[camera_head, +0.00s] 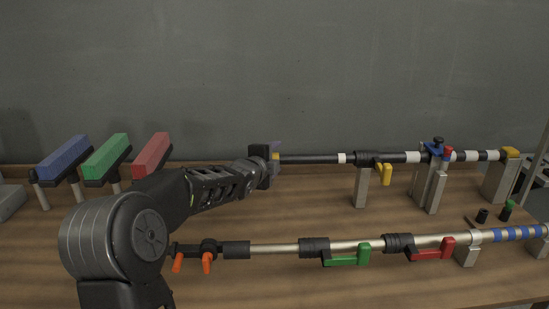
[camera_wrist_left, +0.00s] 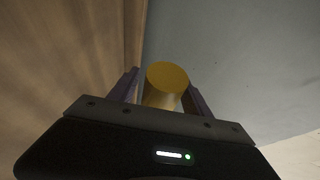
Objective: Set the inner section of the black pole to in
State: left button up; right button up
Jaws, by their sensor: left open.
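The black pole lies across its stands at the back right. Its thin black inner section (camera_head: 310,158) sticks out leftward from a dark collar with a yellow lever (camera_head: 386,173); a white band shows close to the collar. The thicker outer section (camera_head: 397,157) has black and white bands. My left gripper (camera_head: 274,152) is at the inner section's free left end. In the left wrist view, the yellow end cap (camera_wrist_left: 167,77) sits between the open fingers of the left gripper (camera_wrist_left: 160,95); I cannot tell whether they touch it. My right gripper is not in view.
A silver pole (camera_head: 285,249) with green and red levers runs in front, below my left arm. Blue (camera_head: 62,157), green (camera_head: 106,155) and red (camera_head: 151,153) blocks stand on posts at the left. A grey wall is behind the wooden table (camera_head: 300,210).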

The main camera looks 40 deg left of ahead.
pick_arm(q)
jog(key=shift+c, duration=0.4)
grip_shut()
dwell(0.9)
